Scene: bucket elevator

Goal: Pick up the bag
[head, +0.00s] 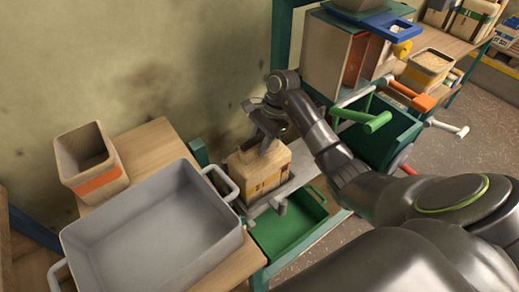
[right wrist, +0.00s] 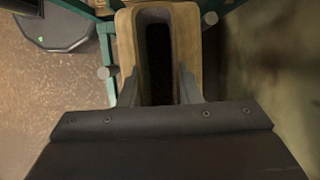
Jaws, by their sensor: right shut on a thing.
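The bag (head: 260,177) is a tan block-like sack with a yellow, dark-marked lower part. It stands upright on a grey metal platform (head: 296,180) in the middle of the head view. My right gripper (head: 267,146) reaches down to its top and is shut on it. In the right wrist view the bag's tan top (right wrist: 125,42), with a dark slot along its middle, lies at the fingers (right wrist: 160,88). The fingertips are partly hidden against the bag. My left gripper is not in view.
A large grey tray (head: 150,235) and a tan bin with an orange band (head: 92,165) stand on the wooden table at left. A green bin (head: 290,228) sits below the platform. Green, orange and white handles (head: 365,120) stick out at right. The wall is close behind.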

